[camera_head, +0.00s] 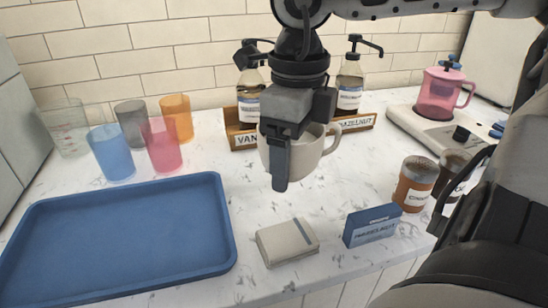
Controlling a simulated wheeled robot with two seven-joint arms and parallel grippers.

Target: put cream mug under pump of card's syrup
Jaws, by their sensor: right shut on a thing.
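The cream mug (312,160) is in front of the syrup rack (243,137), its handle to the right. My right gripper (281,183) comes down from above and is shut on the mug, hiding its left part. Whether the mug touches the counter is hard to tell. Two pump syrup bottles stand in the rack: a left bottle (250,95) above a label starting "VAN", and a right bottle (349,88) above a partly hidden label that seems to read "hazelnut". A blue card (372,226) stands at the front; its small text looks like "hazelnut". My left gripper is out of view.
A blue tray (120,240) fills the front left, with several coloured cups (112,155) behind it. A cream notebook-like block (287,242) lies front centre. Brown jars (415,183) stand right of the card. A pink pot (440,95) sits on a white scale-like base at the back right.

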